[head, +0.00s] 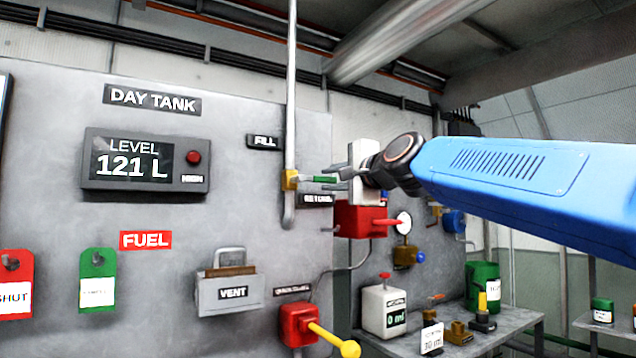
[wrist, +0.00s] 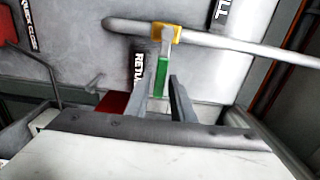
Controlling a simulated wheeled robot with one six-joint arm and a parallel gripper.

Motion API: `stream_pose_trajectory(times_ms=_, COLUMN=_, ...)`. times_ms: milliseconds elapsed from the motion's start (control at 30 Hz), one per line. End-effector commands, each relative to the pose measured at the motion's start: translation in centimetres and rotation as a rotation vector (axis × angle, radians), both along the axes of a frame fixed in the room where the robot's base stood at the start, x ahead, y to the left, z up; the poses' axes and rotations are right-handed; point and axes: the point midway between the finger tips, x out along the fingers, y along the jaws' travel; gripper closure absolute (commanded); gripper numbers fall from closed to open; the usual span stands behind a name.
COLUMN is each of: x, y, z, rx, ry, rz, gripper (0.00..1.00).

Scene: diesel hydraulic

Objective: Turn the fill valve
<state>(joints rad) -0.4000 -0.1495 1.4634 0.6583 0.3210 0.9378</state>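The fill valve is a yellow body (head: 290,180) on a thin grey pipe, below the FILL label (head: 264,142). Its lever has a green grip (head: 325,180) and points right, out from the pipe. The wrist view shows the yellow body (wrist: 166,32) at the pipe and the green grip (wrist: 161,77) pointing toward my gripper. My gripper (wrist: 162,88) is open, with one finger on each side of the green grip. A small gap shows beside the grip, so the fingers do not look closed on it. In the head view my gripper (head: 334,179) is level with the lever.
The day tank display (head: 146,162) reads LEVEL 121 L. A red box (head: 360,220) sits just below my gripper. Below are a vent box (head: 230,292) and a red valve with a yellow handle (head: 300,325). A bench (head: 515,330) with containers stands lower right.

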Motion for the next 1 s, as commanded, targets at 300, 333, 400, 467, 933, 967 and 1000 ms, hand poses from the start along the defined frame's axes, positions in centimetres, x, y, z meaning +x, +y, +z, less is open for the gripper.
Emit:
stream_pose_trajectory(times_ms=300, x=3.9, y=2.7, z=0.0, rx=0.001, ry=0.001, rz=0.001, gripper=0.78)
stream_pose_trajectory(times_ms=333, x=4.1, y=2.8, z=0.0, rx=0.001, ry=0.001, rz=0.001, gripper=0.78)
stream_pose_trajectory(times_ms=400, x=4.6, y=3.1, z=0.0, rx=0.000, ry=0.000, rz=0.001, gripper=0.78)
stream_pose_trajectory(times_ms=467, x=4.9, y=3.3, z=0.0, rx=0.000, ry=0.000, rz=0.000, gripper=0.78)
stream_pose_trajectory(times_ms=933, x=5.2, y=3.6, z=0.0, rx=0.000, ry=0.000, rz=0.000, gripper=0.97)
stream_pose_trajectory(times_ms=967, x=5.2, y=3.6, z=0.0, rx=0.000, ry=0.000, rz=0.000, gripper=1.00)
stream_pose_trajectory(times_ms=1000, x=5.2, y=3.6, z=0.0, rx=0.000, ry=0.000, rz=0.000, gripper=1.00)
